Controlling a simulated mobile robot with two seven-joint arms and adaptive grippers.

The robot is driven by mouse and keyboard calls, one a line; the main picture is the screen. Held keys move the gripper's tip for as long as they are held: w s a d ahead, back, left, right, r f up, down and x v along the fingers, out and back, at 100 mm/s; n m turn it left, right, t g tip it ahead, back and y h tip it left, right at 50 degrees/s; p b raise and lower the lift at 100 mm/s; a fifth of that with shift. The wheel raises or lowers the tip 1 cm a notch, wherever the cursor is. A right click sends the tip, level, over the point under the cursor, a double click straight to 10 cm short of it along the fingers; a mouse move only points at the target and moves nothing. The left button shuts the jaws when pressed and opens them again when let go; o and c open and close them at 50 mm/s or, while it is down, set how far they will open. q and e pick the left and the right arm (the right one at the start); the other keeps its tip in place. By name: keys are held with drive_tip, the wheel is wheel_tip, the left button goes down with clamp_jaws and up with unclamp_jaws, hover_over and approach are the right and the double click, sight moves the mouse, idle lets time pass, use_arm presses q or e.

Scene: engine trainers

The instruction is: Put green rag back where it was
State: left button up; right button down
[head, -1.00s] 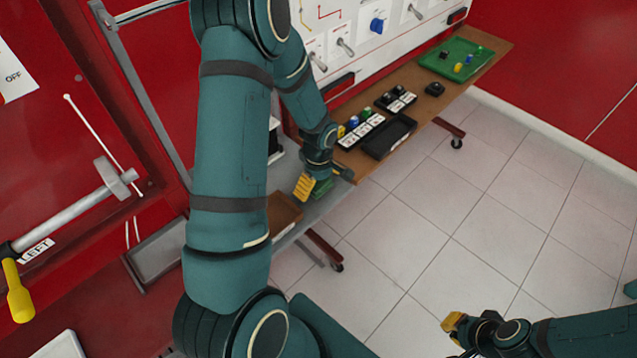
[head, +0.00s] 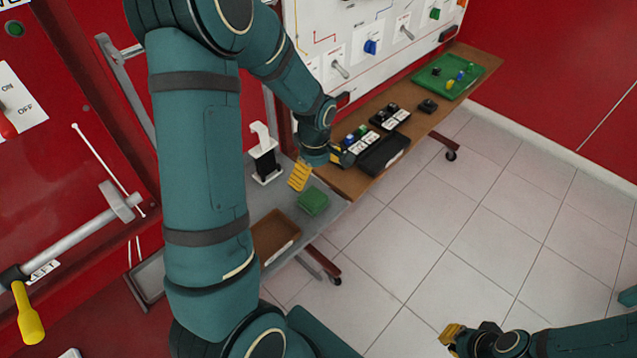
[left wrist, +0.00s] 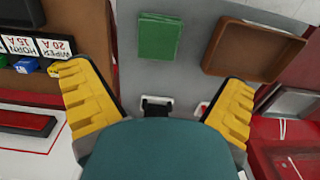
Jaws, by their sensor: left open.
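The green rag (head: 313,201) lies as a flat folded square on the grey shelf (head: 338,212), near its front edge. It also shows in the left wrist view (left wrist: 159,37), lying clear of both fingers. My left gripper (head: 302,175) is above and just behind the rag, with its yellow fingers apart and nothing between them. In the left wrist view the open left fingers (left wrist: 158,105) frame the grey shelf. My right gripper (head: 450,335) is at the bottom right over the tiled floor; its finger gap is not clear.
A brown tray (head: 296,238) sits left of the rag. A white and black dispenser-like object (head: 264,155) stands behind on the shelf. The wooden shelf (head: 340,186) to the right holds a black tray (head: 384,153), labelled boxes and a green tray (head: 485,72).

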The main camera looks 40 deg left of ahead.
use_arm(q)
drive_tip(key=s+d+f+m+h, duration=0.1)
drive_tip(key=s+d+f+m, duration=0.2)
drive_tip(key=d, duration=0.5)
drive_tip(key=s+d+f+m+t+h, duration=0.1)
drive_tip(key=s+d+f+m, duration=0.2)
drive_tip(key=d+f+m, duration=0.3)
drive_tip(key=s+d+f+m+h, duration=0.1)
drive_tip(key=d+f+m, duration=0.4)
drive_tip(key=d, duration=0.7)
drive_tip(key=shift+s+f+m+t+h, duration=0.15)
drive_tip(key=shift+s+m+t+h, duration=0.2)
drive_tip(key=shift+s+m, duration=0.45)
